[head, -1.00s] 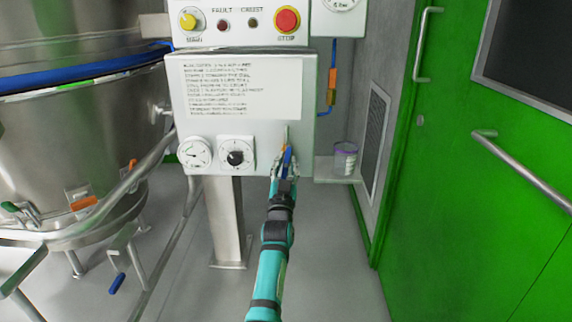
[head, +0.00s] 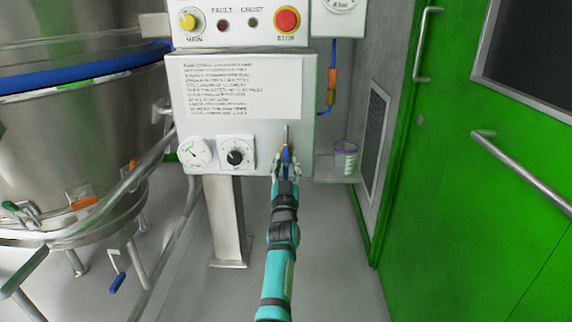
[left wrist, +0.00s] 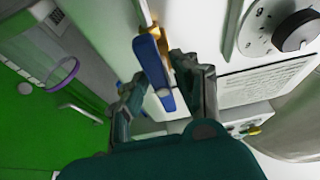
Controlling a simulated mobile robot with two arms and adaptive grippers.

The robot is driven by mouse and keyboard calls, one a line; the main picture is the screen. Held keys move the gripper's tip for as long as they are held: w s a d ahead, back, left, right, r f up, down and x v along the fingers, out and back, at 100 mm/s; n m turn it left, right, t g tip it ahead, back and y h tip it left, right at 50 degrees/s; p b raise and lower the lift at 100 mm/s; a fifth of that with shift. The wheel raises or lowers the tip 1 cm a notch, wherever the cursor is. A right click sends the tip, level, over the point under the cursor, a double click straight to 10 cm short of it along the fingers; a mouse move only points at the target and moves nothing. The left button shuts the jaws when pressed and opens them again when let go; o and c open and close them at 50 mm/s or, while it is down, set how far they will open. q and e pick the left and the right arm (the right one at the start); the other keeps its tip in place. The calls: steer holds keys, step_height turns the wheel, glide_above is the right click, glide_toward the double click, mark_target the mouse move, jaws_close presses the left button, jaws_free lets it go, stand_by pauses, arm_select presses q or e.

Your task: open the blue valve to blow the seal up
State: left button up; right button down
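The blue valve handle (head: 285,157) is at the lower right of the white control panel (head: 240,90) and hangs about in line with its pipe. In the left wrist view the blue handle (left wrist: 152,72) has a brass body at its top. My left gripper (head: 286,163) is at the handle, its fingers apart on either side of it. In the left wrist view the gripper (left wrist: 160,85) looks open, with one finger close against the handle; contact is unclear. The blue seal (head: 80,71) shows as a thick band around the steel vessel. My right gripper is out of view.
A pressure gauge (head: 194,152) and a black-knobbed dial (head: 236,152) are left of the valve. A small tub (head: 345,158) stands on a shelf to the right. A green door (head: 480,190) is at right; steel pipework runs at left. The floor below is clear.

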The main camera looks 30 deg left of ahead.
mark_target(286, 146)
arm_select(q)
steer(key=shift+o, duration=0.6)
steer(key=shift+r, duration=0.1)
steer(key=shift+r, duration=0.1)
step_height(286, 146, up, 10)
steer(key=shift+f, duration=0.15)
